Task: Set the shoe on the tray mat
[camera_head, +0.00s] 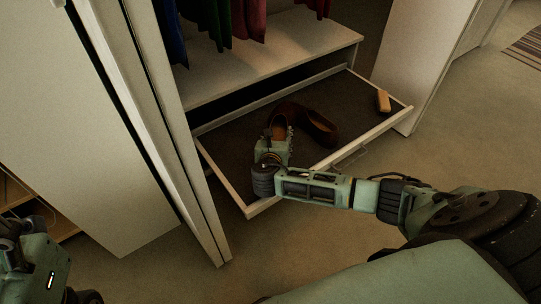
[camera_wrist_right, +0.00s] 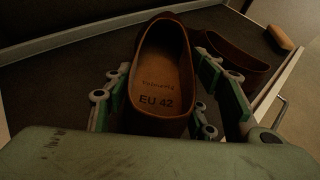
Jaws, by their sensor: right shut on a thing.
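A brown shoe (camera_head: 279,123) with a tan insole marked "EU 42" is in my right gripper (camera_head: 277,138). In the right wrist view the fingers stand on both sides of the shoe's heel end (camera_wrist_right: 160,95), with its opening up and its toe pointing away. The shoe is over the dark tray mat (camera_head: 226,143) in the pulled-out tray; I cannot tell if its sole touches the mat. A second brown shoe (camera_head: 321,129) lies on the mat just right of it, also in the wrist view (camera_wrist_right: 238,55). Part of my left arm shows at lower left; its fingers are unclear.
A wooden-backed brush or block (camera_head: 384,101) lies at the tray's right end. The pale tray rim (camera_head: 330,158) runs along the front. A white shelf (camera_head: 270,68) with hanging clothes (camera_head: 238,20) is behind. Cabinet panels stand on both sides. The mat's left part is bare.

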